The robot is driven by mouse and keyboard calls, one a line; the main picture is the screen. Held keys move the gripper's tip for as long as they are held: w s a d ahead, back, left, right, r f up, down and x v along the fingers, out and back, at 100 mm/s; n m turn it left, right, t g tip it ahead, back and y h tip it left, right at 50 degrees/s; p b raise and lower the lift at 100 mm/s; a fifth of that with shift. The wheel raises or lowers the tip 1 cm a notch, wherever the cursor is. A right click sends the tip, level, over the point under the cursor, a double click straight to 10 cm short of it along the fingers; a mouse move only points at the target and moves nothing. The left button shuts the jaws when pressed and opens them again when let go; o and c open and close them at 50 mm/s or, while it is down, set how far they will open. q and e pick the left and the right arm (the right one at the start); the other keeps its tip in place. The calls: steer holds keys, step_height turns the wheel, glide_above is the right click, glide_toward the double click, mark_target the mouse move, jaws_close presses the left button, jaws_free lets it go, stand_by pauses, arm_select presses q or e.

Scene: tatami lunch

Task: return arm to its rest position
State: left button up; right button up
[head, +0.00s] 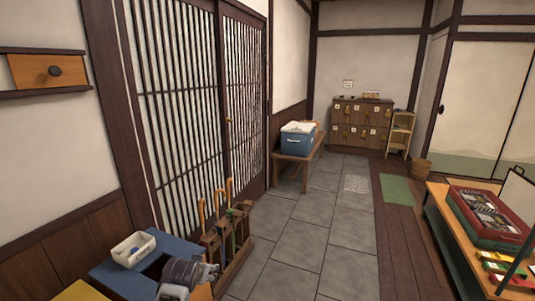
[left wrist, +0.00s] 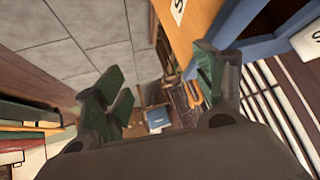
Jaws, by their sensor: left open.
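My left gripper (head: 211,273) is low in the head view, beside the blue stand (head: 113,276). In the left wrist view its two green-and-grey fingers (left wrist: 165,85) are spread apart with nothing between them. The gripper points along the passage, with the grey floor and the distant blue box showing beyond the fingers. My right gripper is in neither view.
A white tray (head: 118,254) sits on the blue stand. A wooden rack (head: 234,264) with canes or umbrellas stands close by. A bench (head: 293,162) holds a blue box (head: 295,142). A table (head: 437,215) with a red case (head: 472,228) is right. The stone floor (head: 318,235) between is clear.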

arm_select(q)
steer(key=s+d+f+m+g+h+p, duration=0.1)
steer(key=s+f+g+p, duration=0.35)
steer(key=s+f, duration=1.2)
steer(key=s+d+f+g+p, duration=0.1)
steer(key=s+f+g+p, duration=0.35)
steer(key=s+f, duration=1.2)
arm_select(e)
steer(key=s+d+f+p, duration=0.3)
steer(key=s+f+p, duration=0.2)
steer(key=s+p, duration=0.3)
arm_select(q)
steer(key=s+a+r+p, duration=0.3)
steer(key=s+p, duration=0.4)
steer(key=s, duration=0.4)
steer(key=s+a+r+t+p, duration=0.1)
steer(key=s+a+r+p, duration=0.2)
steer(key=s+p, duration=0.4)
steer(key=s, duration=0.4)
steer(key=shift+s, duration=0.35)
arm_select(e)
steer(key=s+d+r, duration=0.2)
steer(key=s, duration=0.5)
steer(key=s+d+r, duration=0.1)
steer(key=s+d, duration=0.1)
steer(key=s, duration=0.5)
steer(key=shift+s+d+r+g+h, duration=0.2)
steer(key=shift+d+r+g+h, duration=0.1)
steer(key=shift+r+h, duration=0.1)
